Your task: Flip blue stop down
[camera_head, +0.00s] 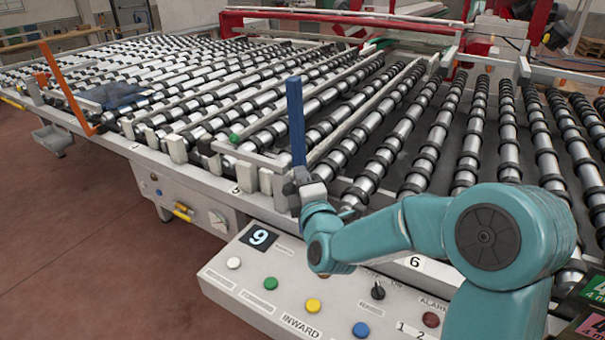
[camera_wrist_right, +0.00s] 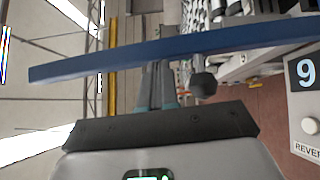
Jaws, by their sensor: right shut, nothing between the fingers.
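The blue stop (camera_head: 296,120) is a long flat bar standing upright at the front edge of the roller table. In the right wrist view the blue stop (camera_wrist_right: 180,48) crosses the upper part of the picture, just beyond my gripper. My right gripper (camera_head: 298,184) is at the foot of the bar, shut with nothing between its fingers. It is close to the bar's lower end; whether it touches cannot be told. The bar's base is partly hidden by the gripper. My left gripper is not in view.
The roller table (camera_head: 240,193) fills the middle and back. A control panel (camera_head: 275,300) with coloured buttons and a switch lies below my right arm. An orange upright stop (camera_head: 66,88) stands at the left. Red floor (camera_head: 90,240) is clear at the lower left.

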